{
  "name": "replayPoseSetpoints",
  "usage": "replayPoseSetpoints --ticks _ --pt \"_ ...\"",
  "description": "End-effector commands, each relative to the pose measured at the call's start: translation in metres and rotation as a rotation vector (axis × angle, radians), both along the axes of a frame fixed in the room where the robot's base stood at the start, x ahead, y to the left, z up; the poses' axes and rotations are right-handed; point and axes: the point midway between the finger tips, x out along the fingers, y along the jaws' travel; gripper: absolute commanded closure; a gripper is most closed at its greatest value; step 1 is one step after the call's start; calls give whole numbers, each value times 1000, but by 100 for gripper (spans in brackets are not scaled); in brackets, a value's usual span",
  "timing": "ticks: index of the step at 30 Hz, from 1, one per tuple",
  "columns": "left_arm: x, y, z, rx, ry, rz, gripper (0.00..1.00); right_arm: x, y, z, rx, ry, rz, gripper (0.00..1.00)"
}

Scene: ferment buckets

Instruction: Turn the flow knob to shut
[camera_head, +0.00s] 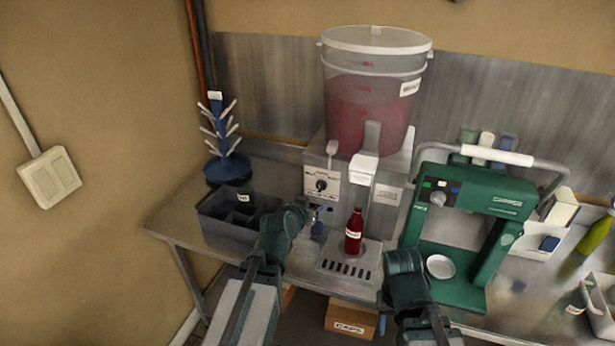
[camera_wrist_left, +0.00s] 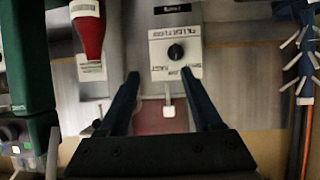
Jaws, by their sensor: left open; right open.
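The flow knob (camera_head: 321,185) is a small black dial on the white front panel of the grey dispenser base, below the big bucket (camera_head: 366,100) of red liquid. In the left wrist view, which is upside down, the knob (camera_wrist_left: 176,51) sits on its panel just beyond my fingertips. My left gripper (camera_wrist_left: 160,73) is open and empty, its two fingers pointing toward the panel, not touching the knob. In the head view my left gripper (camera_head: 320,212) is just below the panel. My right gripper (camera_head: 404,264) is low, in front of the green machine; its fingers are hard to make out.
A red bottle (camera_head: 354,232) stands on the drip tray (camera_head: 345,265) under the white spout, right of the knob. A dark divided bin (camera_head: 225,222) and a blue drying rack (camera_head: 228,166) are at left. The green machine (camera_head: 468,205) stands at right.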

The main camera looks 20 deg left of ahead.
Motion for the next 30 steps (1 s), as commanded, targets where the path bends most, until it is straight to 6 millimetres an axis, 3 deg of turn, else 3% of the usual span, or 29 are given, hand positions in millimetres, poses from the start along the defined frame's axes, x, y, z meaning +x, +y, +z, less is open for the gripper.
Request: replayPoseSetpoints --ticks 3,11,30 --pt "5 18 13 2 -59 40 34 0 0 1 0 0 0 50" --pt "12 22 12 4 -73 48 34 0 0 -2 0 0 0 50" --pt "117 17 -33 5 -71 46 34 0 0 -47 0 0 -2 50"
